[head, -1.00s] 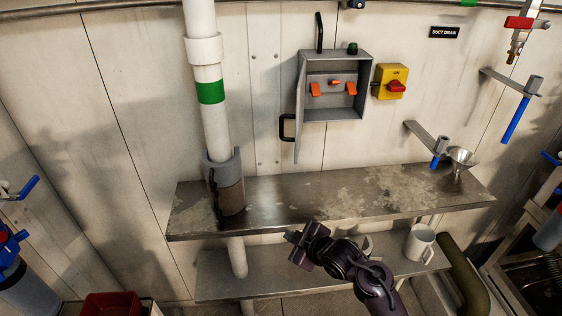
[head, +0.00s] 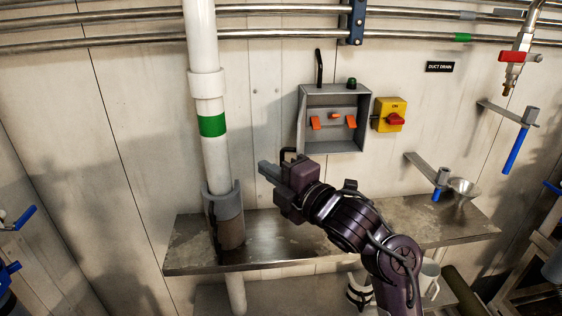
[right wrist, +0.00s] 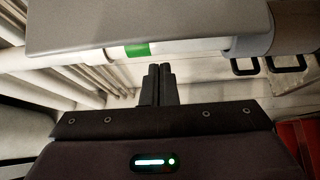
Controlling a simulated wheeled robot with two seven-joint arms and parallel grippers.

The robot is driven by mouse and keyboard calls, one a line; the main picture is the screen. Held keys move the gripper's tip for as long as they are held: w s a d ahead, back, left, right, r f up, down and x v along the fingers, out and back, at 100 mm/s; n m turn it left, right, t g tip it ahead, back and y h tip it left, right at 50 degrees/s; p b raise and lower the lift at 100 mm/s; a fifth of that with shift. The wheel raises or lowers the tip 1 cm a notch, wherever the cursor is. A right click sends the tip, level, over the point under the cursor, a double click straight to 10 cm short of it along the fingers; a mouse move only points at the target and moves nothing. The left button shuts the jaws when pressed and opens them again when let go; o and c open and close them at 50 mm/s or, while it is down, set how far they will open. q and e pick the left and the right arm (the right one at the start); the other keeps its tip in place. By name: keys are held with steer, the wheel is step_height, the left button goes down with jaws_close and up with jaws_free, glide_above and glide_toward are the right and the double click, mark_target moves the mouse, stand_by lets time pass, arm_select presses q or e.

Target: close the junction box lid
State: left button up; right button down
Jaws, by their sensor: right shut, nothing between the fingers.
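The grey junction box (head: 336,103) is on the back wall in the head view. Its lid (head: 301,118) stands open, hinged on the left and seen nearly edge-on. Orange switches show inside. The lid's black handle (head: 284,152) is partly hidden behind my right gripper. My right gripper (head: 266,172) is shut and empty, pointing left, just below and left of the lid in the picture; I cannot tell if it touches it. Its shut fingers (right wrist: 158,82) show in the right wrist view, below a close grey panel (right wrist: 150,25) that I cannot identify for sure. My left gripper is not in view.
A white pipe (head: 216,155) with a green band and grey sleeve (head: 226,218) stands left of my gripper. A metal shelf (head: 188,258) runs below.

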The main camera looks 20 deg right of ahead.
steer(key=d+p, duration=0.1)
steer(key=w+d, duration=0.1)
steer(key=p, duration=0.1)
steer(key=shift+w+d+p, duration=0.25)
steer(key=shift+d+p, duration=0.05)
steer(key=shift+d, duration=0.1)
steer(key=shift+d, duration=0.1)
